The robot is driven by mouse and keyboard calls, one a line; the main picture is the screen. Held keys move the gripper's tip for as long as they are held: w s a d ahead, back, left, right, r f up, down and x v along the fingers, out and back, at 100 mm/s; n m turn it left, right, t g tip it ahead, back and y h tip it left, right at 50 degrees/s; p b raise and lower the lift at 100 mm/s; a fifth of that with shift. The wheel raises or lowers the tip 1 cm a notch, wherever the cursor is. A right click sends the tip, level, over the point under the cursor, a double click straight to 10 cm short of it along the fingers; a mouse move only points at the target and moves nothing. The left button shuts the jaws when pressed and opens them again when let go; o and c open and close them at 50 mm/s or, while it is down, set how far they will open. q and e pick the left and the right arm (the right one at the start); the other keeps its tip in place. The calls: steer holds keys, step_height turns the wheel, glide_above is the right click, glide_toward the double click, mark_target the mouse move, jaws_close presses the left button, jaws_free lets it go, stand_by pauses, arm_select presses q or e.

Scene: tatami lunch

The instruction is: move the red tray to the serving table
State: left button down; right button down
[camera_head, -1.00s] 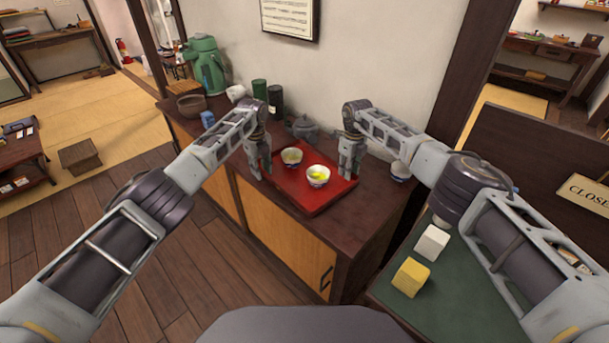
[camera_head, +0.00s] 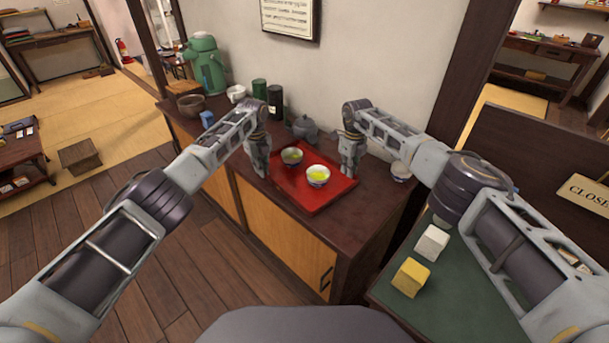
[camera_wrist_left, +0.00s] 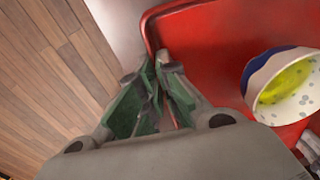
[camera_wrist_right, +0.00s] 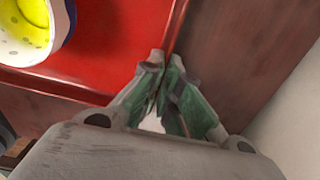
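The red tray (camera_head: 312,203) lies on the dark wooden cabinet (camera_head: 372,208) and bears two small bowls, one with darker contents (camera_head: 291,157) and one with yellow-green contents (camera_head: 318,177). My left gripper (camera_head: 262,173) is at the tray's left edge; in the left wrist view its fingers (camera_wrist_left: 157,68) are closed together on the rim. My right gripper (camera_head: 348,174) is at the right edge; in the right wrist view its fingers (camera_wrist_right: 166,62) are closed on that rim. Any lift is too small to tell. Which surface is the serving table is unclear.
A green-topped table (camera_head: 445,290) at lower right bears a white block (camera_head: 432,242) and a yellow block (camera_head: 411,278). A grey teapot (camera_head: 305,130) stands behind the tray, a cup (camera_head: 400,171) to its right. Canisters and a green flask (camera_head: 205,66) stand at the left.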

arm_select(q)
steer(key=shift+r, duration=0.2)
arm_select(e)
steer(key=shift+r, duration=0.2)
